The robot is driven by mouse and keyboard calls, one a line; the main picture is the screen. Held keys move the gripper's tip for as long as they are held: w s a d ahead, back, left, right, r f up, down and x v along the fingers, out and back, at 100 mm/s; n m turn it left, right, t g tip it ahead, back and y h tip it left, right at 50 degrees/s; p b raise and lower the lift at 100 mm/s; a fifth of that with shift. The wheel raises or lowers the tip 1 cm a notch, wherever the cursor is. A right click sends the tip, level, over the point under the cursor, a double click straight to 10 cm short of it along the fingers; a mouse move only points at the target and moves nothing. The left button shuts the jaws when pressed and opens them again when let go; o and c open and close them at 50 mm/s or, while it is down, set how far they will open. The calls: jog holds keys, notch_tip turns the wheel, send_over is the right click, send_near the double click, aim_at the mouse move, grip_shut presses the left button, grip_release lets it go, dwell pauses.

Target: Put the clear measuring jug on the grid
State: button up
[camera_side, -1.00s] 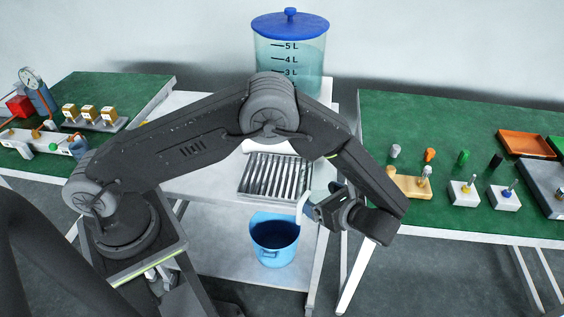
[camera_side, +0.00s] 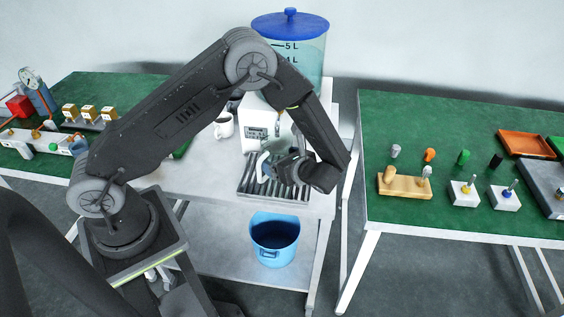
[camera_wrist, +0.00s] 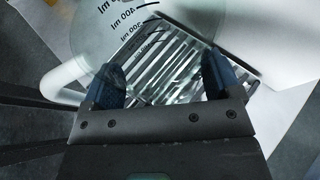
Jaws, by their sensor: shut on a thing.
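The clear measuring jug (camera_wrist: 95,30) shows in the wrist view with dark ml markings and a whitish handle curving at the left. My gripper (camera_wrist: 165,80) is shut on the jug, its two blue-grey fingers either side of clear material. In the side view my gripper (camera_side: 276,165) is over the slatted metal grid (camera_side: 262,193), and the jug is mostly hidden there, with only a pale part (camera_side: 263,164) showing. The grid's slats (camera_wrist: 150,45) also show through and behind the jug in the wrist view. I cannot tell whether the jug touches the grid.
A white machine (camera_side: 256,125) stands behind the grid, with a large blue-lidded water tank (camera_side: 310,55) at the back. A white cup (camera_side: 224,127) is left of the machine. A blue bucket (camera_side: 274,243) sits below, on the lower shelf. Green tables stand on both sides.

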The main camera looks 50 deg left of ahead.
jog(key=shift+d+f, duration=0.15)
jog(key=shift+f, duration=0.15)
jog(key=o, duration=0.8)
jog(key=shift+r, duration=0.15)
jog(key=v, duration=1.2)
jog(key=s+a+r+n+h, duration=0.2)
jog(key=s+r+n+h, duration=0.2)
jog(key=r, duration=0.3)
jog(key=s+a+r+n+h, duration=0.2)
jog(key=s+r+n+h, duration=0.15)
jog(key=r, duration=0.25)
jog(key=shift+s+r+n+t+h, duration=1)
jog(key=shift+s+r+n, duration=0.35)
jog(key=shift+s+n, duration=0.5)
jog(key=shift+s+r+n+t+h, duration=0.9)
jog(key=shift+s+r+n, duration=0.6)
jog(key=shift+s, duration=0.6)
jog(key=shift+s+r+n+t+h, duration=0.9)
jog(key=shift+s+r+n+h, duration=0.2)
jog(key=shift+s+n, duration=0.85)
